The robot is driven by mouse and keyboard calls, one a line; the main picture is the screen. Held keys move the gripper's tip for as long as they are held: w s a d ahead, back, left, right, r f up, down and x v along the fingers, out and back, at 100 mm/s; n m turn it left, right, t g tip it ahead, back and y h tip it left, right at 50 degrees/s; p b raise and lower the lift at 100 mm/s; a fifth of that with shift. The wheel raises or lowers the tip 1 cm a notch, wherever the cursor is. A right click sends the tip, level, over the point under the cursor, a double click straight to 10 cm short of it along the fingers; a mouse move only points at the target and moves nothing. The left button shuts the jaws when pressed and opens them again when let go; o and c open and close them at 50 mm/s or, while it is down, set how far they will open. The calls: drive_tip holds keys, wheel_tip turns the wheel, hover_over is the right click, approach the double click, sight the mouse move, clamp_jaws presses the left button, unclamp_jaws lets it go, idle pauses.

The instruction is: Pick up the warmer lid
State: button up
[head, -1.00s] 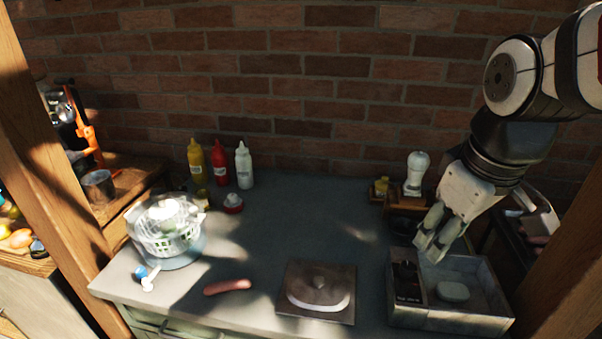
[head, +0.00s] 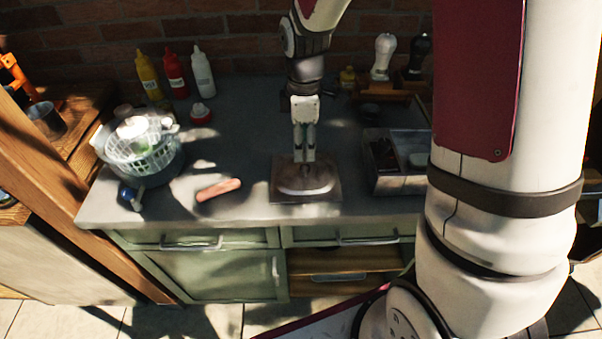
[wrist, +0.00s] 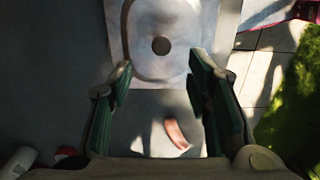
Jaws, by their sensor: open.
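The warmer lid (head: 306,187) is a pale, rounded, low cover on a dark square plate (head: 286,195) near the counter's front edge. In the wrist view the lid (wrist: 146,30) shows at the top, with its round dark knob (wrist: 161,46) roughly between the fingertip lines and slightly beyond them. My gripper (head: 304,158) points down over the lid's back part and hides its knob in the head view. In the wrist view my gripper (wrist: 160,66) has its fingers spread and nothing between them. I cannot tell how high the fingertips are above the lid.
A sausage (head: 218,189) lies left of the plate. A salad spinner (head: 142,160) stands farther left. Yellow, red and white bottles (head: 202,73) stand at the back. A grey divided box (head: 400,184) is to the right. Bare counter lies behind the sausage.

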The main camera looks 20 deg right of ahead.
sight(305, 167)
drive_tip(key=shift+s+d+f+p, duration=0.1)
drive_tip(key=shift+f+p, duration=0.15)
drive_tip(key=shift+f, duration=1.95)
drive_tip(key=shift+d+f+p, duration=0.1)
drive_tip(key=shift+f+p, duration=0.1)
drive_tip(key=shift+f, duration=1.95)
clamp_jaws()
